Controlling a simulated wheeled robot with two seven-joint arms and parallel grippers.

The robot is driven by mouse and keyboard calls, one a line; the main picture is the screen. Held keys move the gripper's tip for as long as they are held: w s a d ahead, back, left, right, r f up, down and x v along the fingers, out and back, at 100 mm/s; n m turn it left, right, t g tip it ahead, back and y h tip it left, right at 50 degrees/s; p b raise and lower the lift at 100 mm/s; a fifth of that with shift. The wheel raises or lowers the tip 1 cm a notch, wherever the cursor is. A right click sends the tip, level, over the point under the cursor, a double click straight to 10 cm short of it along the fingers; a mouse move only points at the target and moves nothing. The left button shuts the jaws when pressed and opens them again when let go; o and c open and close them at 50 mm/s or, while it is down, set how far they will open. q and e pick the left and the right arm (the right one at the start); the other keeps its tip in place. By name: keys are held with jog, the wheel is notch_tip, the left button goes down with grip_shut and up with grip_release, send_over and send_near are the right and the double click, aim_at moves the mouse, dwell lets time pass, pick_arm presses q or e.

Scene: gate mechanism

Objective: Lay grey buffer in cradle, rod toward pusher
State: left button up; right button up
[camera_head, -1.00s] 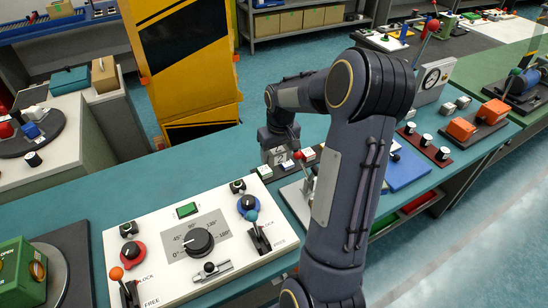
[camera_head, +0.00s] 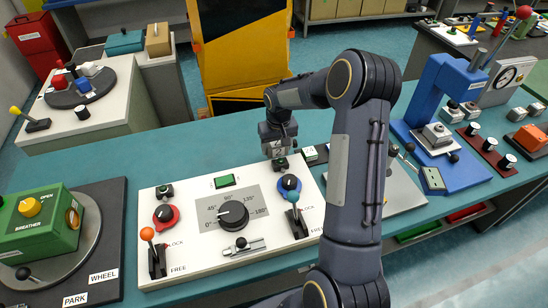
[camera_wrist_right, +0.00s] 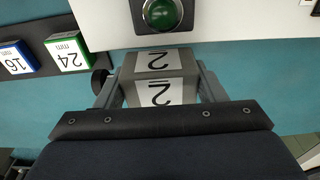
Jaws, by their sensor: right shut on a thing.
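My right gripper (camera_head: 278,139) is shut on a grey block (camera_head: 280,150), held near the back right of the white dial panel. In the right wrist view the grey block (camera_wrist_right: 160,68) sits between both fingers of my right gripper (camera_wrist_right: 160,82). White labels marked 2 show on two faces, and a dark round part (camera_wrist_right: 100,82) shows at its left side. I cannot tell whether this is the buffer's rod. I cannot make out the cradle or the pusher; my right arm hides part of the bench. My left gripper is not in view.
The white dial panel (camera_head: 180,265) carries levers and knobs. A green box (camera_head: 40,225) stands left, and a blue press (camera_head: 450,95) stands right. A grey plate (camera_head: 402,190) lies partly behind my arm. Bare teal bench lies behind the panel.

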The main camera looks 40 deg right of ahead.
aim_at(273, 154)
jog(key=shift+w+a+f, duration=0.25)
jog(key=shift+w+f, duration=0.05)
jog(key=shift+f, duration=0.15)
notch_tip(273, 154, down, 3)
jog(key=shift+w+a+r+b, duration=0.1)
jog(key=shift+r+b, duration=0.05)
jog(key=shift+b, duration=0.8)
jog(key=shift+f, duration=0.35)
jog(key=shift+r, duration=0.1)
jog(key=shift+f, duration=0.2)
jog(key=o, duration=1.2)
